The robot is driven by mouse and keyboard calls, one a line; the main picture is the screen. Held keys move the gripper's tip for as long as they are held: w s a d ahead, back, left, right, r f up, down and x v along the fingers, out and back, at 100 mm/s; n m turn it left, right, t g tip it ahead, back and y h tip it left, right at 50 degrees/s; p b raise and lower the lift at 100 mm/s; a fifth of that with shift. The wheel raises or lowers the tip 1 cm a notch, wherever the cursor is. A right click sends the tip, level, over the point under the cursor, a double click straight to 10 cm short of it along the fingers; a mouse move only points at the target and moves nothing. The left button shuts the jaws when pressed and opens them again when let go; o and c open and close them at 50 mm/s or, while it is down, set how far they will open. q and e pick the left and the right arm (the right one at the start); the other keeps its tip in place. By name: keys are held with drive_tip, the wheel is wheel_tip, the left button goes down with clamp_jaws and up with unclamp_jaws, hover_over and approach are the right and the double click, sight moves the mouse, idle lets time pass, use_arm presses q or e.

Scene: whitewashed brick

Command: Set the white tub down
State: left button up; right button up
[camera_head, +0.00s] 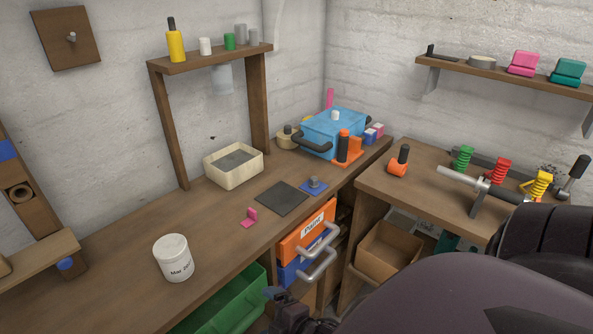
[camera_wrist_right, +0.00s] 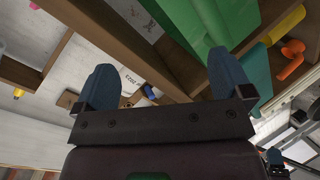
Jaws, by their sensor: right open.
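The white tub (camera_head: 174,260), a lidded cylinder with a dark printed date, stands upright on the left part of the wooden workbench (camera_head: 120,245), near its front edge. No gripper touches it in the head view. My right gripper shows in the right wrist view (camera_wrist_right: 163,75) with its two blue-grey fingers wide apart and nothing gripped. A pale surface with small printed digits shows beyond the fingers; I cannot tell whether it is the tub. My right arm covers the lower right of the head view. My left gripper is out of view.
A cream box (camera_head: 233,166), dark mat (camera_head: 281,198), pink bracket (camera_head: 249,217) and blue toolbox (camera_head: 334,132) occupy the bench. A green bin (camera_head: 225,305) and drawers (camera_head: 305,238) sit below its front edge. Bare wood surrounds the tub.

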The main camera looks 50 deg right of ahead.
drive_tip(key=s+d+f+m+g+h, duration=0.1)
drive_tip(key=s+f+m, duration=0.3)
drive_tip(key=m, duration=0.7)
drive_tip(key=shift+s+d+f+m+g, duration=0.25)
drive_tip(key=shift+s+f+m+g, duration=0.25)
drive_tip(key=shift+s, duration=0.7)
